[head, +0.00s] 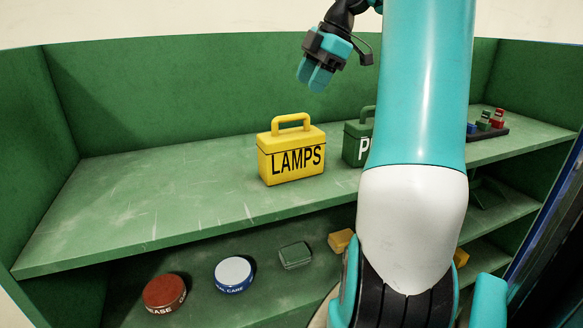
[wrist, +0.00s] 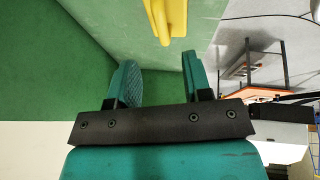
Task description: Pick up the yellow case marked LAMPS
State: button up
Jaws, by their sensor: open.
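The yellow case (head: 291,155) marked LAMPS stands upright on the upper green shelf in the head view, its handle on top. In the wrist view a yellow part of the case (wrist: 166,18) shows at the top edge, beyond the fingertips; the rest of it is cut off. My gripper (head: 316,82) is above the case and a little to its right in the head view, apart from it. In the wrist view my gripper (wrist: 158,75) has its fingers spread with nothing between them.
A dark green case (head: 355,144) stands just right of the yellow one, partly hidden by my arm. A dark tray (head: 489,132) with small coloured items is farther right. The upper shelf (head: 130,200) is clear to the left. Round tins (head: 235,274) and small boxes (head: 295,256) lie below.

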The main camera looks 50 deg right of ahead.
aim_at(291, 117)
jog(key=b+x, duration=0.1)
jog(key=x, duration=0.3)
jog(key=shift+a+f, duration=0.15)
jog(key=shift+f, duration=0.05)
jog(key=x, duration=0.4)
jog(key=shift+w+a+f, duration=0.15)
jog(key=shift+w+a, duration=0.05)
jog(key=shift+a, duration=0.15)
jog(key=shift+w+f, duration=0.15)
jog(key=shift+f, duration=0.3)
grip_shut()
